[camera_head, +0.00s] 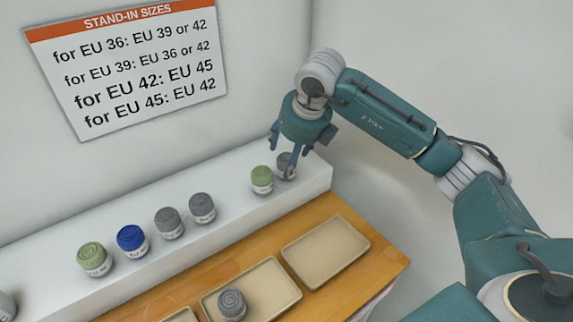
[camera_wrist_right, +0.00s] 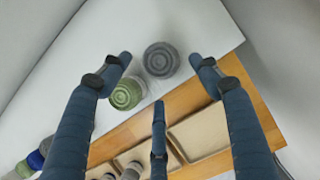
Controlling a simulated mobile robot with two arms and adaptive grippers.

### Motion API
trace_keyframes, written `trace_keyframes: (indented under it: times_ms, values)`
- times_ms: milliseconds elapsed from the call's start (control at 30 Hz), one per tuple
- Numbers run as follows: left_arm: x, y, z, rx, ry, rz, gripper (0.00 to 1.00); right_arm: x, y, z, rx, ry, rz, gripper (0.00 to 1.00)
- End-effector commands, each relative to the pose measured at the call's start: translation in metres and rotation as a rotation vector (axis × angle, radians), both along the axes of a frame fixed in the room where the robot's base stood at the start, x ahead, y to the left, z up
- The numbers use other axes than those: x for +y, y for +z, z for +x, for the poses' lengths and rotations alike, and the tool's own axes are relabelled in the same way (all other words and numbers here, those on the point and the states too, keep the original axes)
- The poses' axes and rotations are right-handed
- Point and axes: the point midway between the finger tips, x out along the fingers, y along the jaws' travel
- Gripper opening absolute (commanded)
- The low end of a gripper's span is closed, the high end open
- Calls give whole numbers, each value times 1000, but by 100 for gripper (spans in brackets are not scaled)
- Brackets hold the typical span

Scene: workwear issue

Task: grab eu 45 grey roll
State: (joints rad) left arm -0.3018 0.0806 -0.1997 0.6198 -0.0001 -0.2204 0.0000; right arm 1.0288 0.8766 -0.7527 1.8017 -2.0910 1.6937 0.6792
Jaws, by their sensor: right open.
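A grey roll (camera_head: 286,168) stands upright at the right end of the white shelf (camera_head: 215,236), partly hidden by my right gripper (camera_head: 291,160). In the wrist view the same grey roll (camera_wrist_right: 161,59) lies between the spread fingers of my open right gripper (camera_wrist_right: 160,75), which is above it and empty. More grey rolls stand on the shelf, one (camera_head: 169,223) next to another (camera_head: 202,208). Another grey roll (camera_head: 231,304) sits in the middle tray. The size labels are too small to read surely. My left gripper is not in view.
A green roll (camera_head: 262,180) stands close left of the right-end grey roll. A blue roll (camera_head: 131,239) and another green roll (camera_head: 94,258) stand farther left. The right tray (camera_head: 327,253) on the wooden table is empty. A stand-in sizes sign (camera_head: 130,65) hangs behind.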

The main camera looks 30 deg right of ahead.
Motion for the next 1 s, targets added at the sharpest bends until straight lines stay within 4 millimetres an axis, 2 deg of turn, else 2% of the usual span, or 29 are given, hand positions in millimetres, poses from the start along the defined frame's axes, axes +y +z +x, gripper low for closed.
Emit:
trace_keyframes:
  times_ms: [200,367,633,800,867,1000]
  values:
    - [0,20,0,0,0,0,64,-7,-22,16,6,-2,1,63]
    - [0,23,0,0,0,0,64,-6,-41,23,3,0,0,63]
    - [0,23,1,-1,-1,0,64,-6,-45,25,0,1,1,63]
    - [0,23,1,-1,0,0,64,-6,-45,25,0,1,1,29]
    - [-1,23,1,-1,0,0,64,-6,-45,24,0,1,1,18]
    - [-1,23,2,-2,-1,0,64,-6,-44,24,0,1,1,18]
